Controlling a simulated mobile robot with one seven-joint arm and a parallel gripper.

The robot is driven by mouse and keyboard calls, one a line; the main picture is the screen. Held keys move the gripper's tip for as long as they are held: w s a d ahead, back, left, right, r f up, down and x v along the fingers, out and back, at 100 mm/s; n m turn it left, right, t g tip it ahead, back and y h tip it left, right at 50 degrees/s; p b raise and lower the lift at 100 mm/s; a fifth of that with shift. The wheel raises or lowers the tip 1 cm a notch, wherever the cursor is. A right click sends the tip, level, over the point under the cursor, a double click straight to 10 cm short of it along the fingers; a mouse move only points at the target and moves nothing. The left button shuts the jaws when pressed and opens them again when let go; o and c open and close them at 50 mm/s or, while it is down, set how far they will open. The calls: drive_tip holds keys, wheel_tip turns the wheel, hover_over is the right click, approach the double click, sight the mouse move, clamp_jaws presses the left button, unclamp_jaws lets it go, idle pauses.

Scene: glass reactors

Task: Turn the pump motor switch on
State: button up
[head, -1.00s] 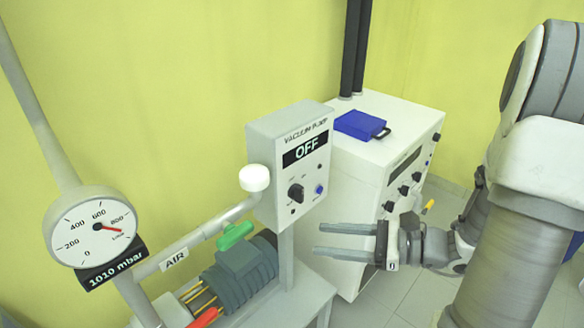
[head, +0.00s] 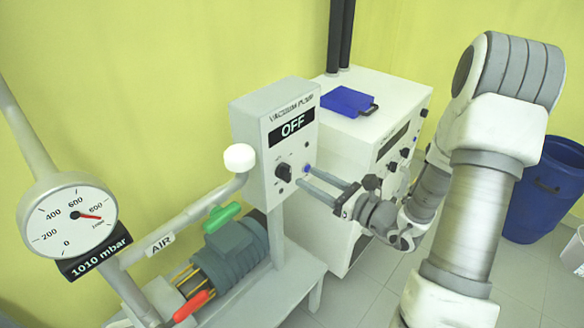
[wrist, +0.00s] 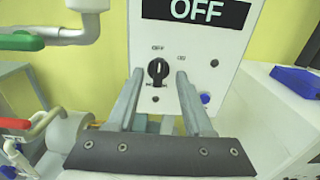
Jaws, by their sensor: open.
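The vacuum pump control box (head: 250,136) stands on a post, and its display (head: 292,132) reads OFF. Its black rotary switch (head: 284,171) sits below the display and also shows in the wrist view (wrist: 158,71), its handle roughly upright. Small labels stand above it, OFF at left and ON at right. My gripper (head: 304,176) is open in front of the panel. In the wrist view its two fingers (wrist: 158,85) lie left and right of the switch with gaps. I cannot tell whether the fingertips touch the panel.
A blue button (wrist: 205,99) sits right of the switch. A pressure gauge (head: 68,222), a green-handled valve (head: 222,216), a red handle (head: 194,304) and the pump motor (head: 234,250) stand left and below. A white cabinet (head: 345,135) with a blue box (head: 347,101) stands at right.

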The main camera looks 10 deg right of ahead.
sight(290, 168)
drive_tip(key=x, duration=0.6)
drive_tip(key=shift+w+a, duration=0.2)
drive_tip(key=shift+w, duration=0.05)
clamp_jaws()
